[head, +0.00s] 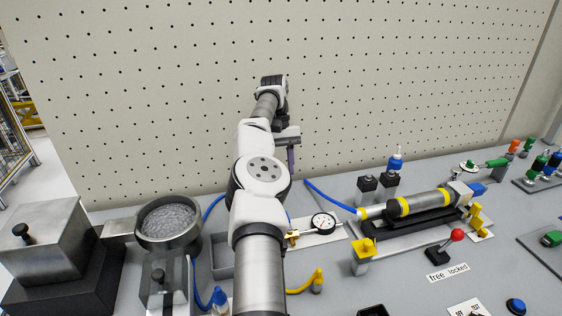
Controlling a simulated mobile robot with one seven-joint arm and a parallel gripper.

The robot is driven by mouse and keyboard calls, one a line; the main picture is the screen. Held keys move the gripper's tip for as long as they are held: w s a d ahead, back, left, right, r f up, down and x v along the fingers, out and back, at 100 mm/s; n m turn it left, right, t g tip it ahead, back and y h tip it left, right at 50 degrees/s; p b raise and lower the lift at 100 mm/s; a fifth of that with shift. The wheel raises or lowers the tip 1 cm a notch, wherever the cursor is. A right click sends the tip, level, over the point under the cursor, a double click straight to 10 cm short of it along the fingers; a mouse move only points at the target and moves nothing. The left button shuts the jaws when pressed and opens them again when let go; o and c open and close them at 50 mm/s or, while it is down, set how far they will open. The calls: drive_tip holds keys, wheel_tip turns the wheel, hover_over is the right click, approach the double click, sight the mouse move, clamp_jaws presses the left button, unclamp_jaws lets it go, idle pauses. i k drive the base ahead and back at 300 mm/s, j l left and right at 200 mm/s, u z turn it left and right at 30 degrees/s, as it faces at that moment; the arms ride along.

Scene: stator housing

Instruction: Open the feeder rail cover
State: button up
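The vibratory feeder bowl (168,222) stands at the left, full of small grey parts. A flat grey metal strip (118,230) joins its left side to a steel box with a black knob (22,234). A smaller grey box with a dark knob (160,277) stands in front of the bowl. I cannot tell which piece is the feeder rail cover; my arm hides part of the bench right of the bowl. My gripper (291,158) hangs near the pegboard, beyond and right of the bowl, apart from these pieces. Its fingers are too small and overlapped to judge.
A dial gauge (323,222) lies right of my arm. A yellow-banded cylinder fixture (420,203) and a red-knobbed lever (457,236) stand further right. The pegboard wall (400,70) closes the back.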

sight(164, 280)
drive_tip(key=k, duration=1)
